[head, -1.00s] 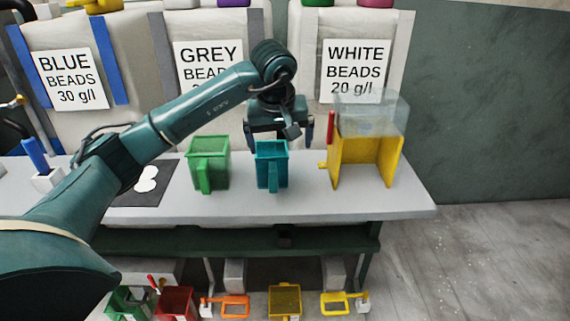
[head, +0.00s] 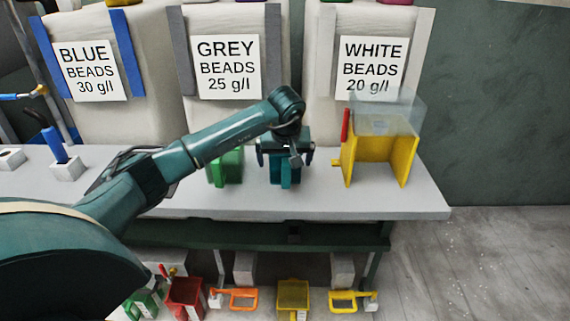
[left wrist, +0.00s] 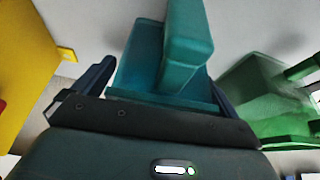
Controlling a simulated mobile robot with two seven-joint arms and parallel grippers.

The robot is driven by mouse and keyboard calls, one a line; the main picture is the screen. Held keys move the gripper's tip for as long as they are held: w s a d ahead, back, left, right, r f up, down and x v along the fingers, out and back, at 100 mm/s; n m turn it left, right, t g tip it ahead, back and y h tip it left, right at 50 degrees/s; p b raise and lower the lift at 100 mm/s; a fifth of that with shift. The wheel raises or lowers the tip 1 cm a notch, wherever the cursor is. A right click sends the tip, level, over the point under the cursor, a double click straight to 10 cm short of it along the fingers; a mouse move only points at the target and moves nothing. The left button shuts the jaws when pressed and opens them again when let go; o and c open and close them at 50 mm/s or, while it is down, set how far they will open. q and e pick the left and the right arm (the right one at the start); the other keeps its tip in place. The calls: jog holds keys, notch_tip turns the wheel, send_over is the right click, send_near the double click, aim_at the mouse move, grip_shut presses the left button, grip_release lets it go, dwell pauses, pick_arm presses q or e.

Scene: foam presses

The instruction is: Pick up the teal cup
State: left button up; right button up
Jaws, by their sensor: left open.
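The teal cup (head: 285,176) stands on the grey table (head: 380,205), partly hidden in the head view by my left gripper. My left gripper (head: 285,152) is open and over the top of the cup. In the left wrist view the teal cup (left wrist: 185,55) lies between the two fingers of my left gripper (left wrist: 160,85), with its handle facing the camera. I cannot tell whether the fingers touch it. My right gripper is not in view.
A green cup (head: 226,168) stands close to the left of the teal cup; it also shows in the left wrist view (left wrist: 265,100). A yellow stand (head: 380,160) with a clear bin (head: 385,115) is to the right. Large bead sacks (head: 225,110) stand behind the table.

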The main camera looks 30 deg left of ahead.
pick_arm(q)
jog(key=shift+w+f, duration=0.1)
jog(key=shift+f, duration=0.2)
jog(key=shift+c, duration=0.4)
jog(key=c, duration=1)
